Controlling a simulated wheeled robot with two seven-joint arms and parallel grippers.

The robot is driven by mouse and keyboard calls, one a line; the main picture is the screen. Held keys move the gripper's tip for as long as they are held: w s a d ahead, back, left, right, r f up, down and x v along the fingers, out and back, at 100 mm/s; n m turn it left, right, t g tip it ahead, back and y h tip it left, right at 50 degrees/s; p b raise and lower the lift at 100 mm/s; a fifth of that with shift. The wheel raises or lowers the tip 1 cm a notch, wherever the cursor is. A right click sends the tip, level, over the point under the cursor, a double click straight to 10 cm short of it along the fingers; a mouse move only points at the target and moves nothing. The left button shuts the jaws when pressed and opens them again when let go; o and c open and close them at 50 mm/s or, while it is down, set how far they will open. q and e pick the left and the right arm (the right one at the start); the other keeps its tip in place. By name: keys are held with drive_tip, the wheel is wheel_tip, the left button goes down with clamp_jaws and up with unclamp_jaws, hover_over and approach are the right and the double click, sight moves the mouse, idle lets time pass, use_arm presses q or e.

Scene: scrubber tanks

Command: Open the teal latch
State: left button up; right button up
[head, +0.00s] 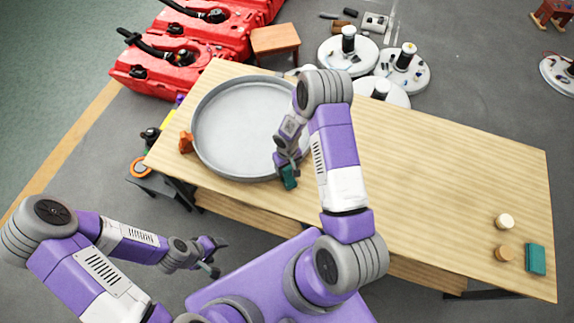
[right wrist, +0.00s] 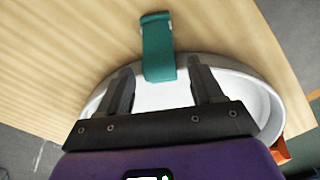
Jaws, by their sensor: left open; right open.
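The teal latch (head: 290,181) sits at the near rim of the round grey pan (head: 203,155) on the wooden table. In the right wrist view the latch (right wrist: 158,47) is a flat teal strap crossing the rim of the pan (right wrist: 262,85). My right gripper (head: 287,168) is open at the latch. In the right wrist view its fingers (right wrist: 160,77) stand apart, with the lower end of the latch between or just beyond their tips; I cannot tell contact. My left gripper (head: 213,256) is open and empty, off the table at the lower left.
An orange piece (head: 186,142) is at the pan's left side. The table's middle right is clear. Red machines (head: 180,60) and white discs (head: 348,54) stand behind.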

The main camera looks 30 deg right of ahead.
drive_tip(key=shift+f, duration=0.1)
clamp_jaws()
idle(0.4)
